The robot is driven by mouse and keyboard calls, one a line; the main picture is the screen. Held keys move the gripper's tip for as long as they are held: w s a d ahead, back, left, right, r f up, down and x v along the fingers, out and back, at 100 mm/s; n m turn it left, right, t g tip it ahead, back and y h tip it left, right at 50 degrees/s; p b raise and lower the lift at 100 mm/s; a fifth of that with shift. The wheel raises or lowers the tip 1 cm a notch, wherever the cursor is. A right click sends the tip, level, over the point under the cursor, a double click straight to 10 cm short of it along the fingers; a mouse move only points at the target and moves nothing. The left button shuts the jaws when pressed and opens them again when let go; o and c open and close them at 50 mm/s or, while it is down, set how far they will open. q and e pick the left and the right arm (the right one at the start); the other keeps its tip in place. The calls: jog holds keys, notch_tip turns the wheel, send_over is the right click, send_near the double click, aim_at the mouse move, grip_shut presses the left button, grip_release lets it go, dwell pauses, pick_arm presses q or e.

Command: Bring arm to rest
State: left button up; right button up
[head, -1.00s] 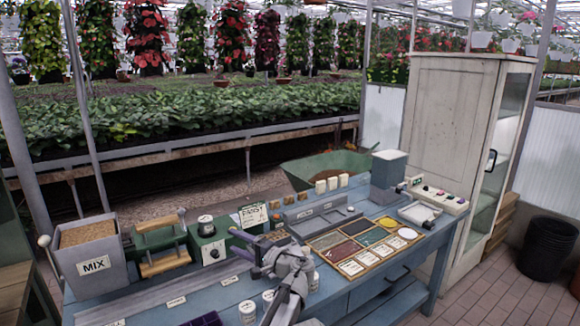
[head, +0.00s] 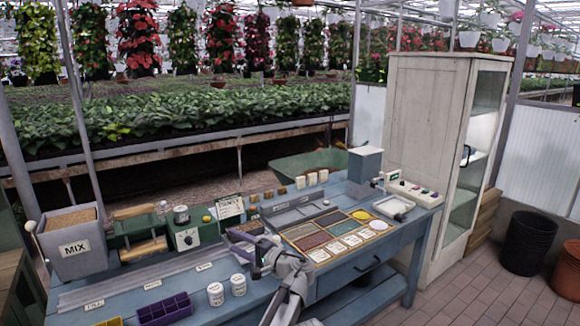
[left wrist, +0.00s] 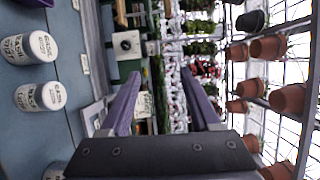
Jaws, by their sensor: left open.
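My left gripper (head: 232,243), with purple fingers on a grey arm, is above the middle of the blue workbench (head: 335,293). Its jaws are open with nothing between them. In the left wrist view the two purple fingers (left wrist: 160,75) stand apart with empty space between them. My right gripper is not in view.
White lidded jars (head: 215,294) and a purple tray (head: 165,309) stand near the bench front. A grey MIX bin (head: 75,252) and green machine (head: 190,237) are at left. A sample tray (head: 340,235) lies to the right. A cabinet (head: 437,140) stands beyond.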

pick_arm(q)
jog(key=s+a+f+n+g+h, duration=0.3)
jog(key=s+f+g+h, duration=0.15)
jog(key=s+f, duration=0.5)
jog(key=s+a+f+n+g+h, duration=0.25)
jog(key=s+a+f+h, duration=0.2)
jog(key=s+f, duration=0.5)
jog(key=s+d+f+m+g+h+b, duration=0.1)
jog(key=s+d+f+g+h+b, duration=0.1)
jog(key=s+d+f+b, duration=0.45)
jog(key=s+d+f+m+g+h+b, duration=0.1)
jog(key=s+d+f+m+h+b, duration=0.2)
jog(key=s+d+f, duration=0.6)
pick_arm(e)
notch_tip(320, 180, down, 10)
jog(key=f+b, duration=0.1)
pick_arm(q)
notch_tip(320, 180, up, 19)
jog(key=w+d+n+p, duration=0.1)
jog(key=w+p, duration=0.1)
jog(key=p, duration=1.5)
jog(key=shift+w+d, duration=0.2)
jog(key=shift+d, duration=0.15)
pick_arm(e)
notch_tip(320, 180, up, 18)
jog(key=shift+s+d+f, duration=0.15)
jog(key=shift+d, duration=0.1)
